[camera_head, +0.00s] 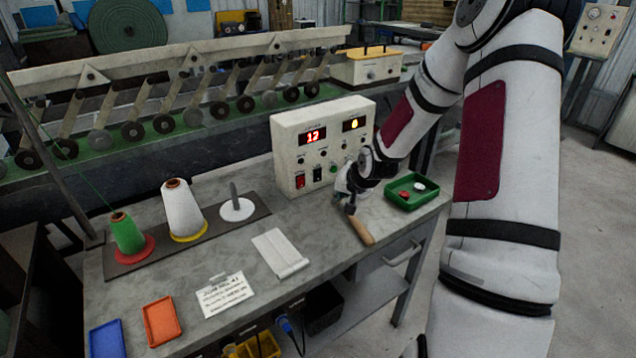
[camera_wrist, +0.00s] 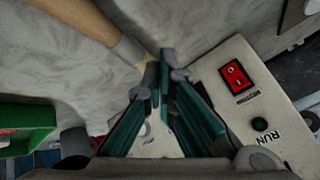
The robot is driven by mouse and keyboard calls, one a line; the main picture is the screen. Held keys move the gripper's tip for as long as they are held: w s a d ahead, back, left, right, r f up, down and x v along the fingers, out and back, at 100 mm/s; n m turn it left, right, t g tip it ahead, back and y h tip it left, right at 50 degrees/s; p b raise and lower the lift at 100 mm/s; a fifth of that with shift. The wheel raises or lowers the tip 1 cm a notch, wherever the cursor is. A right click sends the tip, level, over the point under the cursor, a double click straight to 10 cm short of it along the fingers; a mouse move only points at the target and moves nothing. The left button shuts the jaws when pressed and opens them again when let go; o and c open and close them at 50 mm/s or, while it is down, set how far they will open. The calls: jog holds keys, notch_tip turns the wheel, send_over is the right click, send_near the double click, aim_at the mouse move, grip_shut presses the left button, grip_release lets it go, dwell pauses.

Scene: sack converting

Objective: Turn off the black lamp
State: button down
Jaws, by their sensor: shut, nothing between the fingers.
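I cannot make out a black lamp in either view. My gripper (camera_head: 350,203) is at the right of the box, low over the bench. In the wrist view my gripper (camera_wrist: 163,68) is shut and empty, its fingertips beside the wooden-handled tool (camera_wrist: 95,22).
The tool's handle (camera_head: 361,230) lies near the bench's right edge. A green tray (camera_head: 411,205) with red and white pieces is right of my gripper. Thread cones (camera_head: 182,208), a white pad (camera_head: 279,252), a printed card (camera_head: 226,294) and orange tray (camera_head: 161,321) lie leftward.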

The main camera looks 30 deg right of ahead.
aim_at(318, 175)
jog(key=w, duration=0.1)
jog(key=w+b, duration=0.1)
jog(key=w, duration=0.1)
jog(key=w+b, duration=0.1)
jog(key=shift+w+a+f, duration=0.15)
jog(key=shift+w+f, duration=0.2)
jog(key=shift+f, duration=0.05)
jog(key=shift+w+b, duration=0.5)
jog(key=shift+w, duration=0.4)
jog(key=shift+w, duration=0.15)
dwell(0.3)
jog(key=shift+w, duration=0.25)
jog(key=shift+w, duration=0.3)
dwell(0.6)
jog(key=shift+s, duration=0.15)
jog(key=shift+s+p, duration=0.45)
jog(key=shift+s, duration=0.15)
